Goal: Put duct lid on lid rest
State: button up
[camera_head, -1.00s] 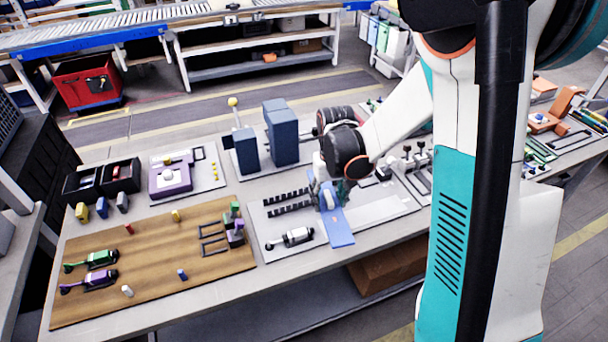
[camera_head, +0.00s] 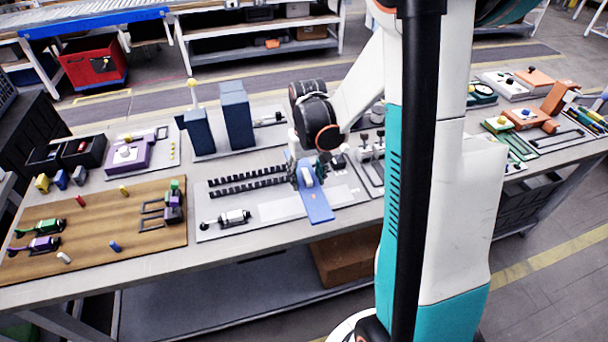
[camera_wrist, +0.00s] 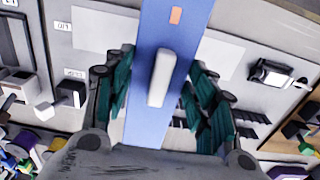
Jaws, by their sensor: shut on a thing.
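The duct lid (camera_head: 316,204) is a long flat blue plate with a pale raised grip (camera_wrist: 161,78), held in my gripper (camera_head: 307,172). In the wrist view the fingers (camera_wrist: 158,70) lie on both sides of the lid (camera_wrist: 150,122). The lid points across the grey board, its near end reaching over the board's front edge. It seems to be above the board; its height is hard to tell. A pale rectangle (camera_head: 281,208) shows on both sides of the lid, also in the wrist view (camera_wrist: 108,28); I cannot tell whether it is the lid rest. Black slotted duct rows (camera_head: 246,182) lie left of the lid.
A white-and-black tool (camera_head: 227,218) lies at the board's front left. Blue blocks (camera_head: 237,114) stand behind the board. A fixture with knobs (camera_head: 372,150) stands close on the right. A wooden board (camera_head: 90,235) with small parts lies on the left.

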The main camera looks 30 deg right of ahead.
aim_at(307, 175)
notch_tip(307, 175, down, 6)
jog(key=b, duration=0.4)
jog(key=shift+f, duration=0.15)
jog(key=shift+c, duration=0.8)
jog(key=shift+s+f+b, duration=0.15)
jog(key=shift+f+b, duration=0.55)
jog(key=shift+b, duration=0.15)
grip_shut()
jog(key=o, duration=1.6)
grip_release()
jog(key=shift+o, duration=0.2)
notch_tip(307, 175, up, 12)
